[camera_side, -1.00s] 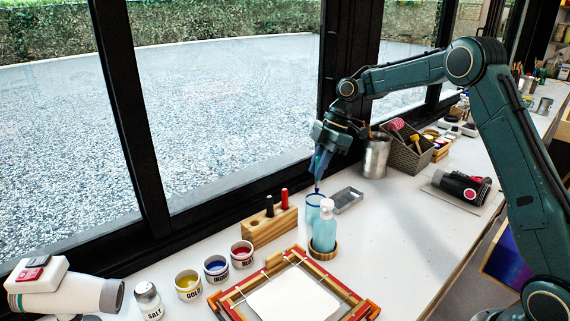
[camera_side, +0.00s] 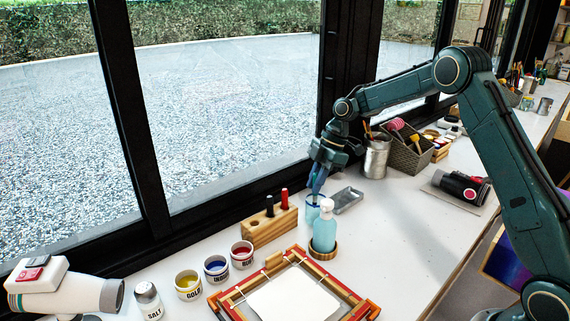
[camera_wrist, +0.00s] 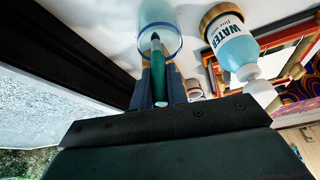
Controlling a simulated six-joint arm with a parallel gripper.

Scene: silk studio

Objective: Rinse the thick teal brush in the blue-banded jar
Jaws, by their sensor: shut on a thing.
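My gripper (camera_side: 317,188) is shut on the thick teal brush and points down over the blue-banded jar (camera_side: 312,212). In the wrist view the brush (camera_wrist: 158,68) shows between the fingers of my gripper (camera_wrist: 158,88), with its dark tip over or inside the mouth of the clear jar (camera_wrist: 173,40). In the side view the brush's lower end is at the jar and hard to make out. I cannot tell how deep the tip sits or whether it touches water.
A blue water bottle (camera_side: 324,232) stands close in front of the jar. A wooden block (camera_side: 270,226) with a black and a red handle is to the left, a grey tray (camera_side: 347,199) to the right. A printing frame (camera_side: 252,286) and paint pots (camera_side: 216,269) lie nearer.

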